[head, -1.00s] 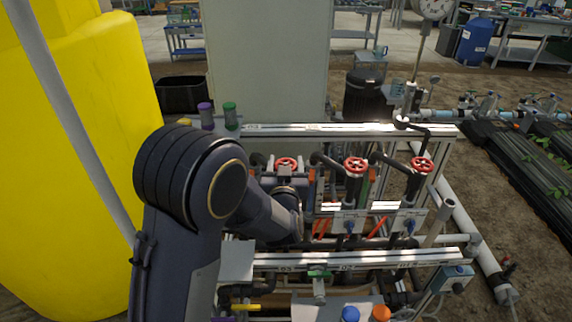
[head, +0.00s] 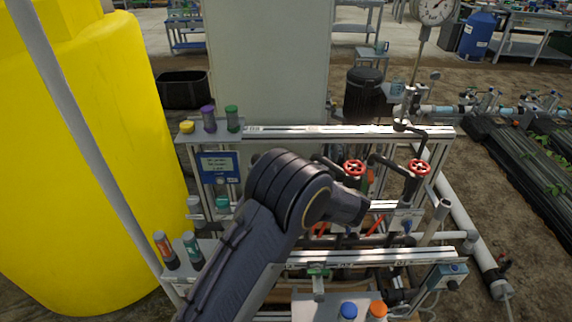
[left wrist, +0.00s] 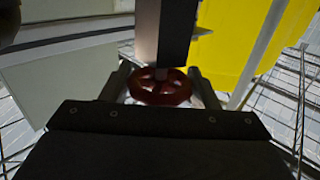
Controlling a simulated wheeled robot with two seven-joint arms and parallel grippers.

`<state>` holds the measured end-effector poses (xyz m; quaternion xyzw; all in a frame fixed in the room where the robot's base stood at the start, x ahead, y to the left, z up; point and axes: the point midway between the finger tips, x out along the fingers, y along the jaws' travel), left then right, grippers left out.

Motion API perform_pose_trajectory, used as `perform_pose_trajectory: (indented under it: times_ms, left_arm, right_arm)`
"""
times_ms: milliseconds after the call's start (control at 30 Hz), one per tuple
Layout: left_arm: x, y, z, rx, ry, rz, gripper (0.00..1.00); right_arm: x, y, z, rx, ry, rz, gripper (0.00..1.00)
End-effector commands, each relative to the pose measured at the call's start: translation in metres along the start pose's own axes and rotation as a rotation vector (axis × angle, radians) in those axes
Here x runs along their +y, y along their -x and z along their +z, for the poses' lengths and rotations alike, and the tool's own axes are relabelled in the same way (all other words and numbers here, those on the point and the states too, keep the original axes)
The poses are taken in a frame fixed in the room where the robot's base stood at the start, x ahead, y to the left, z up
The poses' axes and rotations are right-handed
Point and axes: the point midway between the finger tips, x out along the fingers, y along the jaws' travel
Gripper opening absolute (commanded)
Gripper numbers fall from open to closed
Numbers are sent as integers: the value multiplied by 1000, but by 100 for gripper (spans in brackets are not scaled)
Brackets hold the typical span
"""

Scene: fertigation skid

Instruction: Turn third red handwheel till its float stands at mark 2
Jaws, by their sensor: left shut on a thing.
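Two red handwheels show in the head view: one (head: 354,168) just above the end of my left arm, and one (head: 419,167) further right. In the left wrist view, a red handwheel (left wrist: 160,92) sits between the two fingers of my left gripper (left wrist: 163,78), which is shut on it. In the head view my own wrist hides these fingers, and the end of the arm is by the left one of the two visible wheels. The floats and their marks cannot be made out. My right gripper is not in view.
A large yellow tank (head: 85,170) stands at the left. The skid's upper rail (head: 330,131) runs behind the wheels, and a lower rail (head: 390,257) crosses in front. Colored caps and bottles (head: 190,248) stand on the left. A dial gauge (head: 435,12) stands at the back right.

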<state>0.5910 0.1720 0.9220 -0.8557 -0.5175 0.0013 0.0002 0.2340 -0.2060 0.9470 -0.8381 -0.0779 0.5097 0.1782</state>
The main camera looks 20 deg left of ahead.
Motion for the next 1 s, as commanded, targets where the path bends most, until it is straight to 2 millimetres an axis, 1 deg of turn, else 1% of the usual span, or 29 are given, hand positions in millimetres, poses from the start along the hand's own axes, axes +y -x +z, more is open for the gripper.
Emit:
perform_pose_trajectory:
  times_ms: [133, 300, 833, 867, 1000]
  left_arm:
    - [0, -1, -1, 3, 2, -68, 32]
    - [0, 0, -1, 4, 2, -113, 32]
    - [0, -1, -2, 5, 5, -132, 32]
    - [0, -1, -2, 5, 5, -132, 59]
    - [0, -1, -2, 4, 4, -132, 77]
  right_arm:
    - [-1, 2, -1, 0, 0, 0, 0]
    - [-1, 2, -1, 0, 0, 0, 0]
    - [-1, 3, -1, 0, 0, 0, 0]
    - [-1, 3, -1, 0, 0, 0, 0]
    - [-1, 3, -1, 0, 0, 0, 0]
